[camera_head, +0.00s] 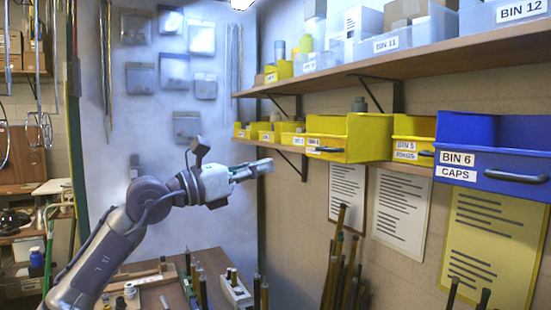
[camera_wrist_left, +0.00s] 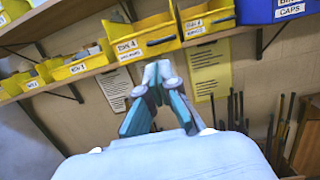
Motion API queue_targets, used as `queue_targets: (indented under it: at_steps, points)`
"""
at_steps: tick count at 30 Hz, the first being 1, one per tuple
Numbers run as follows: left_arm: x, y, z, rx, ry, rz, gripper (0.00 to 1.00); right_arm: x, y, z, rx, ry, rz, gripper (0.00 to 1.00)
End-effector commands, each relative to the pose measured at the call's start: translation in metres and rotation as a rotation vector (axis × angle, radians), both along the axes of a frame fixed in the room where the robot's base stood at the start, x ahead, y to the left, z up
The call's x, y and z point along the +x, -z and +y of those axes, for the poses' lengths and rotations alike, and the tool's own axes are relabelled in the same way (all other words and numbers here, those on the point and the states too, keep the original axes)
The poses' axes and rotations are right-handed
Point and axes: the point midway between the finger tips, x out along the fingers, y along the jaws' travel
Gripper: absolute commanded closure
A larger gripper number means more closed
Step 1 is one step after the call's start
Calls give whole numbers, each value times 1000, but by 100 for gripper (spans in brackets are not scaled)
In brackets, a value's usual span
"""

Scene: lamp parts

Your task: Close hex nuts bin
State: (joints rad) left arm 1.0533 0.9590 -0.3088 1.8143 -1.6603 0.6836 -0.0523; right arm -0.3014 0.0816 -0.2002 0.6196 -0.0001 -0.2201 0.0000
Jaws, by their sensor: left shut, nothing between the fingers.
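Several yellow bins stand on the lower shelf. The big yellow bin (camera_head: 370,138) in the middle juts out past its neighbours, with its open top showing and a dark handle on its front. Its label is too small to read, so I cannot tell for sure that it is the hex nuts bin. In the left wrist view a yellow bin (camera_wrist_left: 155,45) is just above my fingertips. My left gripper (camera_head: 265,167) is shut and empty, below and left of the jutting bin, apart from it. The fingers show in the left wrist view (camera_wrist_left: 158,72). My right gripper is out of view.
A yellow bin labelled BIN 5 (camera_head: 404,156) and a blue bin labelled BIN 6 CAPS (camera_head: 497,184) are to the right; the blue one also juts out. The upper shelf (camera_head: 400,62) holds clear bins. Paper sheets hang below. Upright rods (camera_head: 340,260) stand lower down.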

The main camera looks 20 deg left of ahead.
Motion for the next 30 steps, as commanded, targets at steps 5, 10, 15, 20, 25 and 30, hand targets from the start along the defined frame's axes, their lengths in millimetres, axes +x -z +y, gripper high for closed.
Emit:
queue_targets:
  at_steps: [5,10,15,20,25,30]
  points:
    - [29,-14,-23,-5,5,0,100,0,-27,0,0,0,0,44]
    - [59,-20,-45,-7,5,1,100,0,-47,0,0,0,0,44]
    - [81,-24,-61,-6,3,2,100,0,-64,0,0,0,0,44]
    - [93,-23,-69,-5,2,1,100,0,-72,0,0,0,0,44]
    - [97,-22,-72,-5,2,0,100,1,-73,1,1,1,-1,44]
    - [97,-21,-71,-5,2,0,100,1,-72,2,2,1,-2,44]
